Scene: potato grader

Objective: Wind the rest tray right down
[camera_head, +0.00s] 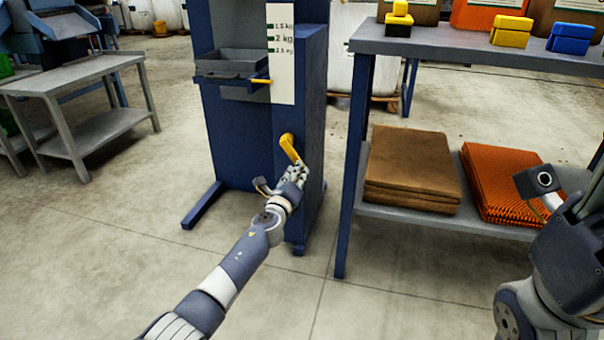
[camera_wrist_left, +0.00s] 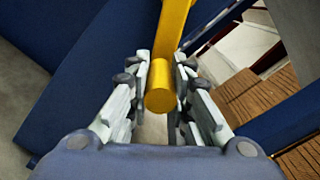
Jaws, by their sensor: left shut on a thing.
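The blue machine (camera_head: 232,130) stands in the middle of the head view. Its grey rest tray (camera_head: 228,66) sits on the front, with a yellow pointer (camera_head: 262,81) below the 2.5 kg mark on the white scale (camera_head: 281,70). A yellow crank (camera_head: 288,146) is on the machine's side, its arm slanting down to the right. My left gripper (camera_head: 296,174) is shut on the crank's grip. In the left wrist view the round end of the yellow grip (camera_wrist_left: 160,99) shows between the fingers (camera_wrist_left: 158,108). My right arm is at the right edge; its fingers are out of sight.
A grey-topped blue table (camera_head: 450,46) stands close on the right, with brown sacks (camera_head: 408,165) and orange netting (camera_head: 505,180) on its lower shelf. A machine foot (camera_head: 203,205) juts forward. A grey bench (camera_head: 75,76) is at the far left. The floor between is clear.

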